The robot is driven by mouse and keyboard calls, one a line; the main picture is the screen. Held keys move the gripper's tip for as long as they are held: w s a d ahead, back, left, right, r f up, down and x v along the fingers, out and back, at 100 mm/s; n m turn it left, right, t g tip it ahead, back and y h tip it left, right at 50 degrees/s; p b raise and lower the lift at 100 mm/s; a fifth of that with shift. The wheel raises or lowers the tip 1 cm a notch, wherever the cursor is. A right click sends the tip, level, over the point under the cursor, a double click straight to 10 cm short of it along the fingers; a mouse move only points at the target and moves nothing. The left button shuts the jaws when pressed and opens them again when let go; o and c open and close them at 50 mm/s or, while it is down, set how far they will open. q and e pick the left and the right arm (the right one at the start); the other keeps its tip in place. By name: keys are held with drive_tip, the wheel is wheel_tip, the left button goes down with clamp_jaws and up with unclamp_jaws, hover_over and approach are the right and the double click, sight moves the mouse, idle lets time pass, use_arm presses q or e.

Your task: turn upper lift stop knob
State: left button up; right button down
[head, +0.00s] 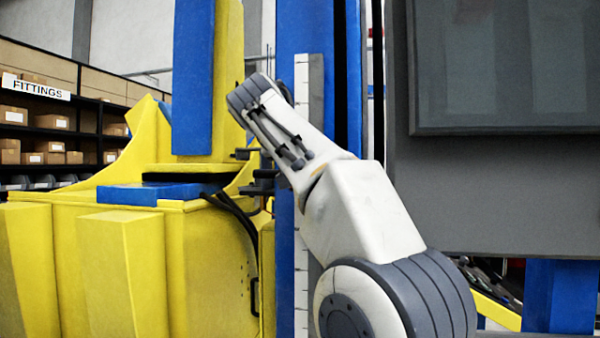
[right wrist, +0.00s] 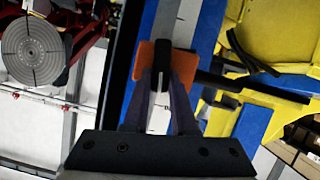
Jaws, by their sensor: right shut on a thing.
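In the right wrist view, my right gripper (right wrist: 165,72) is shut on a small black knob (right wrist: 164,54), with orange pieces on both sides at the fingertips. I cannot tell whether the orange belongs to the knob or the fingers. The knob sits in front of a blue upright and a pale strip. In the head view, my right arm reaches up and left across the blue column (head: 286,30) and the white marked strip (head: 301,100); its gripper and the knob are hidden there. My left gripper is in neither view.
A yellow machine body (head: 215,270) with a blue upright (head: 193,80) stands left of the arm. Small dark brackets (head: 264,181) and a black cable lie close below the forearm. A large grey panel (head: 490,190) fills the right. Shelves with boxes (head: 45,147) stand at far left.

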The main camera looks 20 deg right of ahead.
drive_tip(key=m+y+b, duration=0.1)
drive_tip(key=d+m+t+b, duration=0.1)
drive_tip(key=m, duration=0.1)
drive_tip(key=shift+s+y, duration=0.3)
drive_tip(key=shift+y, duration=0.1)
drive_tip(key=shift+s+d+m+t+y+b, duration=0.1)
drive_tip(key=shift+m+t+y+b, duration=0.45)
drive_tip(key=shift+m+b, duration=0.55)
drive_tip(key=c, duration=0.7)
unclamp_jaws()
drive_tip(key=b+v, duration=0.1)
drive_tip(key=v, duration=0.9)
drive_tip(key=shift+s, duration=0.25)
